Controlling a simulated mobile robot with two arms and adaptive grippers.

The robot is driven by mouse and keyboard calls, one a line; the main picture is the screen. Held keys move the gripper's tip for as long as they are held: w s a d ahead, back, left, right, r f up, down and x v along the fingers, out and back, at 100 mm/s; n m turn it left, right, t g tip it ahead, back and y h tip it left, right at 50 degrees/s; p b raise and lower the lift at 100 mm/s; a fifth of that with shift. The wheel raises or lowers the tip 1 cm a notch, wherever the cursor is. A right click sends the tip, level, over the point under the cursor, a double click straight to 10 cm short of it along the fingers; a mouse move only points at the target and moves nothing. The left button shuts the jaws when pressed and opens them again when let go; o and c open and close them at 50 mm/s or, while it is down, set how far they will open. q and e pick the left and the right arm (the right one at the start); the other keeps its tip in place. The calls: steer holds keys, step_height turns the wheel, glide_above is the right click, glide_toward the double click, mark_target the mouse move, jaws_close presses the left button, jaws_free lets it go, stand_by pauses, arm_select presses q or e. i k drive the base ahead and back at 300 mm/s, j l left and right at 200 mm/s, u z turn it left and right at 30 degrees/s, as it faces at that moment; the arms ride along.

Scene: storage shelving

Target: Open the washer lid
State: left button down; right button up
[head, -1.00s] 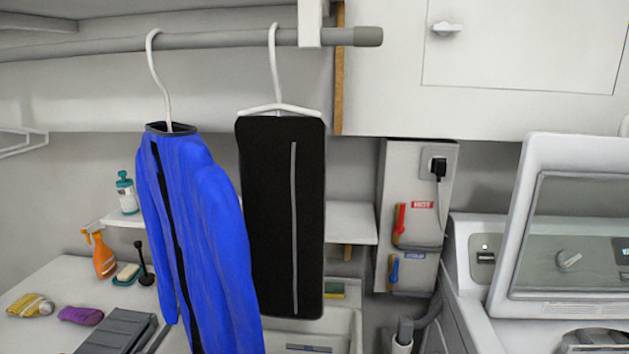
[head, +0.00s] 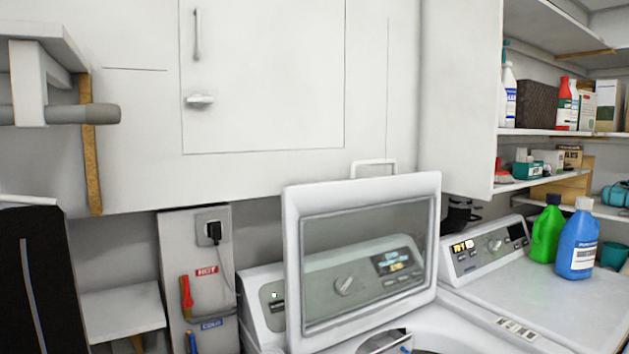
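The washer lid (head: 292,262) stands raised, close to upright, at the lower middle of the head view. It has a white frame around a see-through window, and the control panel with its knob (head: 346,285) and lit display shows through the glass. Part of the washer's round opening (head: 385,342) shows below the lid, cut off by the bottom edge. Neither of my grippers is in view.
A second machine (head: 540,300) stands to the right, with a green bottle (head: 546,232) and a blue bottle (head: 577,243) on top. White wall cabinets (head: 265,80) hang above. Stocked shelves (head: 560,131) are at right.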

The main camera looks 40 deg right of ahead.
mark_target(300, 203)
steer(key=k+l+u, duration=0.2)
steer(key=k+l, duration=0.2)
steer(key=l, duration=0.2)
steer(key=k+l+u, duration=0.15)
steer(key=k+l, duration=0.3)
